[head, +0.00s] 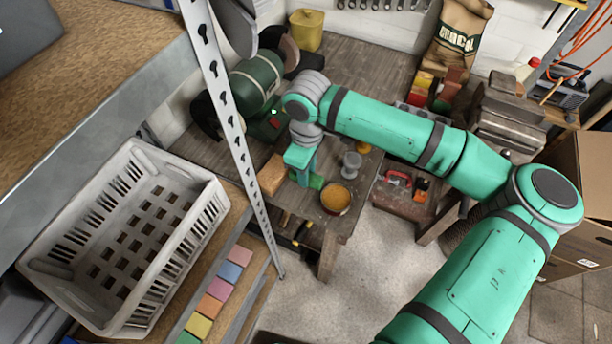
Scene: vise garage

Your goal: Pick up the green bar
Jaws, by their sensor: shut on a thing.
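My gripper (304,178) points down over the front of the wooden workbench, at the end of my teal arm. It is shut on the green bar (316,181), of which a small green part shows beside the fingers. The rest of the bar is hidden by the gripper. I cannot tell whether the bar touches the bench top or is lifted a little.
A wooden block (271,175) is left of my gripper. A bowl of orange stuff (336,198) and a grey metal cup (351,164) stand at right. A green bench grinder (257,82) is behind. A perforated post (232,125) and white crate (60,262) are at left.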

